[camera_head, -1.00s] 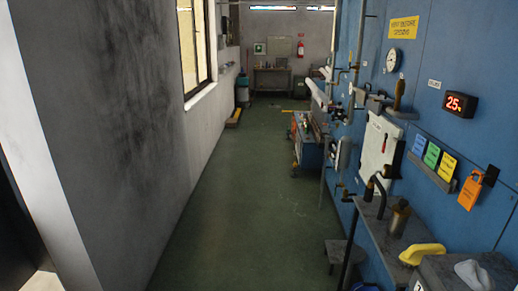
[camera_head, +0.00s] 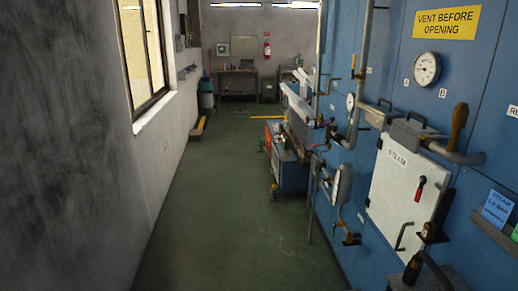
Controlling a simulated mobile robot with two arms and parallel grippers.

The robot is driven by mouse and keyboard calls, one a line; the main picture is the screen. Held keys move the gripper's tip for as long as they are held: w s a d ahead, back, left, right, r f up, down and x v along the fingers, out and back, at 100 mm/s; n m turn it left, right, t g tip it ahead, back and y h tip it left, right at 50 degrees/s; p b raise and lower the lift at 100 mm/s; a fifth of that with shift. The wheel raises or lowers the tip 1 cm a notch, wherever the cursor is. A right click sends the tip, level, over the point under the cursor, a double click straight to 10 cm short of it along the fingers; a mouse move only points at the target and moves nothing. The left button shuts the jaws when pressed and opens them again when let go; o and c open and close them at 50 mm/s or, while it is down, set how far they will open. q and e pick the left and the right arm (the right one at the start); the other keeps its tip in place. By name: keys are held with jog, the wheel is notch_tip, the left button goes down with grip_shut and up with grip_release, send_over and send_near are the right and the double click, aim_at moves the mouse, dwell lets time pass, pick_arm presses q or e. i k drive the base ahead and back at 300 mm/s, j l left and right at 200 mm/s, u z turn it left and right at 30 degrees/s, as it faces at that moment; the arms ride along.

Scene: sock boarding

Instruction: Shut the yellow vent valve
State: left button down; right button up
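Neither of my grippers shows in the head view. A blue panel wall (camera_head: 395,75) on the right carries pipes and fittings. A small yellowish lever (camera_head: 353,63) sits by the upright pipe near the top, and a brass-coloured fitting (camera_head: 349,237) sits low on the wall. I cannot tell whether either one is the yellow vent valve, or how a valve is set. A yellow "VENT BEFORE OPENING" sign (camera_head: 446,21) is above a round gauge (camera_head: 427,69). A white "STEAM" door (camera_head: 392,190) with a red handle (camera_head: 420,188) is below the gauge.
Green floor (camera_head: 215,200) runs clear between the grey left wall (camera_head: 60,150) and the panel. A cart (camera_head: 290,170) stands along the panel further on. A bench (camera_head: 238,82) and a red fire extinguisher (camera_head: 267,47) are at the far end. A shelf edge juts out at lower right.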

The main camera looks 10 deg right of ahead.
aim_at(355, 56)
jog(key=i+z, duration=0.35)
jog(key=i, duration=0.2)
jog(key=i+z, duration=0.3)
jog(key=i, duration=0.25)
jog(key=i+j+z, duration=0.35)
jog(key=i, duration=0.15)
jog(key=i+l, duration=0.05)
